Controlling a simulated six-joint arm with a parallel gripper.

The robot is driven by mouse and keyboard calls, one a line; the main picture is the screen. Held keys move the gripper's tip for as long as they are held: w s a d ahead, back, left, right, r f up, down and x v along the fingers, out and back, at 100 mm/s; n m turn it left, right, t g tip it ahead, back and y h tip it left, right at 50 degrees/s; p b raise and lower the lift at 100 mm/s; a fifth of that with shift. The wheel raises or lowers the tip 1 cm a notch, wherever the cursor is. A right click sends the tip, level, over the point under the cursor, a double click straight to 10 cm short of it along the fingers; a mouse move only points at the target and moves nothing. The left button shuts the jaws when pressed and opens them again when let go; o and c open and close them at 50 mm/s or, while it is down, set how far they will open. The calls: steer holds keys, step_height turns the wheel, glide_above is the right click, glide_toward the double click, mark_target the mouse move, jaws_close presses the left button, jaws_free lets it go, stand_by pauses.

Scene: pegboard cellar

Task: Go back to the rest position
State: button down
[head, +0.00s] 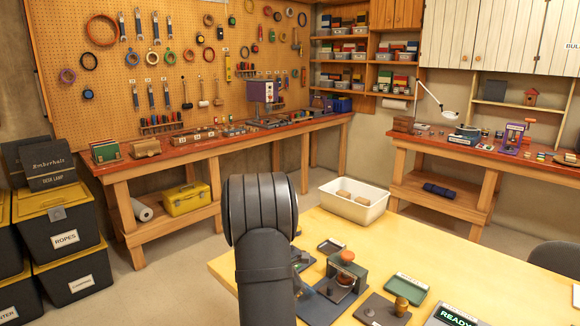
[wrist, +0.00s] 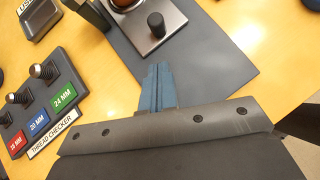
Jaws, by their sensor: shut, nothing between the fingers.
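My gripper (wrist: 160,85) shows in the wrist view, its blue fingers shut together and empty. It is over a dark grey mat (wrist: 215,62) on the yellow table. Just beyond the fingertips is a metal plate with a black knob (wrist: 156,22). In the head view my dark arm rises at the front centre, and the gripper cannot be made out there.
A thread checker block (wrist: 42,108) lies left of my fingers. The yellow table (head: 470,245) also holds a small press-like fixture (head: 343,275), a green tray (head: 406,288), a brass-knobbed plate (head: 383,312) and a white bin (head: 352,203).

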mark_target(327, 291)
steer(key=d, duration=0.2)
steer(key=w+d, duration=0.1)
steer(key=shift+d, duration=0.35)
